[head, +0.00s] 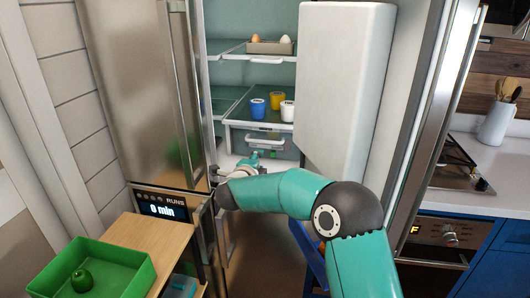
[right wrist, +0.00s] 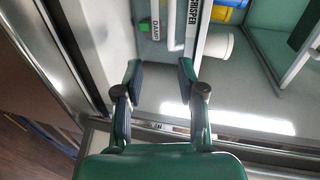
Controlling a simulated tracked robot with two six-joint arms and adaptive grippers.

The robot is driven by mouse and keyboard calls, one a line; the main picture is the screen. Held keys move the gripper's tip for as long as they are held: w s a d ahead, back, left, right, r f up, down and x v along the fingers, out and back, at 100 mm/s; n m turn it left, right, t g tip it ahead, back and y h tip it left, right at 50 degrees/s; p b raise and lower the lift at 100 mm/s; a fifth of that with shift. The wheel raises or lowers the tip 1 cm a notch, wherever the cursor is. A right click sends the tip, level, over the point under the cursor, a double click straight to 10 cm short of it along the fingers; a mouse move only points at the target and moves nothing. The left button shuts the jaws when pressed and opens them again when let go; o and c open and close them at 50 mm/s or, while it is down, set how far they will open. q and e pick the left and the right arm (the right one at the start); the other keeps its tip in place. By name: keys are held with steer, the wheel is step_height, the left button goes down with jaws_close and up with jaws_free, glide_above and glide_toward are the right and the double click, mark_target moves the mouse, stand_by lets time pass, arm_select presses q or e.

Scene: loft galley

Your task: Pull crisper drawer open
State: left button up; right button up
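The crisper drawer (head: 238,138) is a clear-fronted bin in the open fridge, under a glass shelf with cups. It looks shut. In the right wrist view, its pale handle bar (right wrist: 172,32) lies beside the CRISPER label (right wrist: 193,14) and a DAMP label (right wrist: 155,22). My right gripper (head: 250,163) is in front of the lower part of the drawer. Its two fingers (right wrist: 160,66) are spread with nothing between their tips. The handle lies just beyond the tips; I cannot tell the exact gap. My left gripper is not in view.
Blue, yellow and white cups (head: 287,111) stand on the shelf above the drawer. Eggs sit in a tray (head: 262,47) higher up. The white-lined fridge door (head: 344,85) stands open at right. A green bin (head: 112,262) sits on a wooden top at lower left.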

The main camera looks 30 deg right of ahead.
steer(key=r, duration=0.1)
steer(key=p, duration=0.6)
glide_toward(265, 142)
steer(key=shift+t, duration=0.3)
steer(key=x, duration=0.8)
steer(key=shift+w+f, duration=0.1)
steer(key=shift+f, duration=0.15)
arm_select(q)
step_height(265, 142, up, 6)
steer(key=p, duration=0.1)
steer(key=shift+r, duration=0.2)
arm_select(e)
steer(key=shift+x, duration=1.25)
steer(key=shift+f, duration=0.15)
jaws_close()
